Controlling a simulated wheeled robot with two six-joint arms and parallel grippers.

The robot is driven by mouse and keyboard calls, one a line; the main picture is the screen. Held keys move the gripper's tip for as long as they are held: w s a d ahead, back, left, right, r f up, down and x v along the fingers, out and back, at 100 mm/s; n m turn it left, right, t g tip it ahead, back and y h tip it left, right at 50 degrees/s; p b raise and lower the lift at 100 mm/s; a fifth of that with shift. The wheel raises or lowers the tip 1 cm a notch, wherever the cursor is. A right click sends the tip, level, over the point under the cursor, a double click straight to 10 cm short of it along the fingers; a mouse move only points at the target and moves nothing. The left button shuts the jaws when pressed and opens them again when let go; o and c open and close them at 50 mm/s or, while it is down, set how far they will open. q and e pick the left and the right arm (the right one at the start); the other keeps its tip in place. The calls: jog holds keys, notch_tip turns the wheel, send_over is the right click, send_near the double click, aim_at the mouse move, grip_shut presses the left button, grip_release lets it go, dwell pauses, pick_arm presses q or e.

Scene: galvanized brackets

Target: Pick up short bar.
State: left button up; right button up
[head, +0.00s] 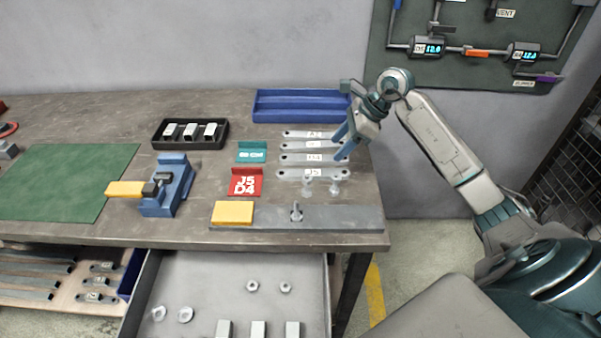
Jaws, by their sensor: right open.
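Several flat grey bars with white labels lie side by side on the right of the table. The nearest labelled bar (290,174) and the farthest one (296,133) are partly covered by labels. Shorter labelled pieces (103,267) also lie in the open compartment below the table at the left. I cannot tell which one is the short bar. My right gripper (341,145) is open, its blue fingers over or beside the right ends of the bars; contact cannot be judged. My left gripper is not in view.
A blue tray (302,119) stands behind the bars, a black tray (168,143) to the left. Red (245,191) and teal (251,157) blocks, pegs (307,187) and a grey plate with a yellow block (233,213) surround them. A blue vise (155,205) stands left. An open drawer (270,265) is below.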

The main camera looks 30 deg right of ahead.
aim_at(314, 172)
jog(key=x, duration=0.2)
jog(key=p+x, duration=0.1)
jog(key=x, duration=0.1)
jog(key=shift+s+d+f, duration=0.1)
jog(key=shift+s, duration=0.1)
jog(key=shift+w+a+f, duration=0.1)
jog(key=shift+a+f, duration=0.05)
jog(key=shift+a, duration=0.05)
jog(key=a+f+p, duration=0.2)
jog(key=f, duration=0.1)
jog(key=shift+w+a, duration=0.3)
jog(key=shift+w, duration=0.05)
jog(key=shift+w+a+f, duration=0.2)
jog(key=shift+f, duration=0.25)
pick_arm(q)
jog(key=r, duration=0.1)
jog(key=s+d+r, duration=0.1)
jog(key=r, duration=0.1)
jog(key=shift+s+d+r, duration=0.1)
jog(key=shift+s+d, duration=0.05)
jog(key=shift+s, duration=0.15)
pick_arm(e)
jog(key=shift+c, duration=1.3)
grip_shut()
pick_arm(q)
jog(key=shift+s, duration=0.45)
pick_arm(e)
jog(key=shift+r, duration=0.15)
